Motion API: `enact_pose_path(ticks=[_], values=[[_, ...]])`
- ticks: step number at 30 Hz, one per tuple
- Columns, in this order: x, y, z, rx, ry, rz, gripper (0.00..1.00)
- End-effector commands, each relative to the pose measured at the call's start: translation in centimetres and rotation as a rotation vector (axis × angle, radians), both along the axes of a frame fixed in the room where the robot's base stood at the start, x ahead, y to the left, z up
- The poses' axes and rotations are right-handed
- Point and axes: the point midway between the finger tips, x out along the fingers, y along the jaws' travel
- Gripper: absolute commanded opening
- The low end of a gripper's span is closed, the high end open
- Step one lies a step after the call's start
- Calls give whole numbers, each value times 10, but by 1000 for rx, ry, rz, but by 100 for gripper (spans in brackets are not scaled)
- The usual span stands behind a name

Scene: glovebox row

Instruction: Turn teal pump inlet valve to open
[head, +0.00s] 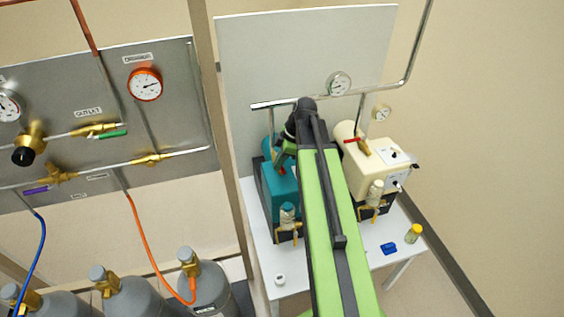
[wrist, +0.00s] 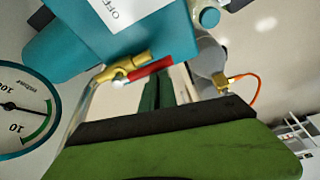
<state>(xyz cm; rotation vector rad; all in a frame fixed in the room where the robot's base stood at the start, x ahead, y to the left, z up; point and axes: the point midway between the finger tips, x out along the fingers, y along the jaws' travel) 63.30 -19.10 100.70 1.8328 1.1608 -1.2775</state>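The teal pump (head: 279,190) stands on the white table, partly hidden by my arm. In the wrist view the teal pump (wrist: 75,45) fills the upper left, with an "OFF" label on it. Its inlet valve (wrist: 124,67) is brass with a red lever (wrist: 152,68), which lies slantwise, roughly along the brass body. My gripper (wrist: 157,82) has dark green fingers pointing at the red lever, their tips just below it in the wrist view. I cannot tell whether they touch it or how far apart they are. In the head view my arm's end is over the teal pump.
A cream pump (head: 368,170) with its own red lever (head: 351,140) stands to the right. A pipe with a gauge (head: 339,83) runs behind. A gauge (wrist: 22,112) is left in the wrist view. A blue item (head: 388,248) and a yellow-capped jar (head: 414,232) lie at the table's right.

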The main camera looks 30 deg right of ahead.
Motion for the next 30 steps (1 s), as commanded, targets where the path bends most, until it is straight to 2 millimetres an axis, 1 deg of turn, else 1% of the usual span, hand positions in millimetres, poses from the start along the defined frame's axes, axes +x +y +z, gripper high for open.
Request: enact_pose_path(ticks=[8, 12, 14, 17, 20, 21, 27, 30], values=[[-1, -1, -1, -3, 4, 0, 0], [-1, 3, 0, -3, 4, 0, 0], [0, 8, 2, -2, 2, -1, 0], [1, 22, 6, -2, 2, 1, 0], [2, 44, 11, -2, 1, 3, 0], [3, 36, 29, -2, 1, -2, 0], [0, 19, 75, -1, 1, -1, 0], [-2, 13, 93, -1, 1, -1, 0]])
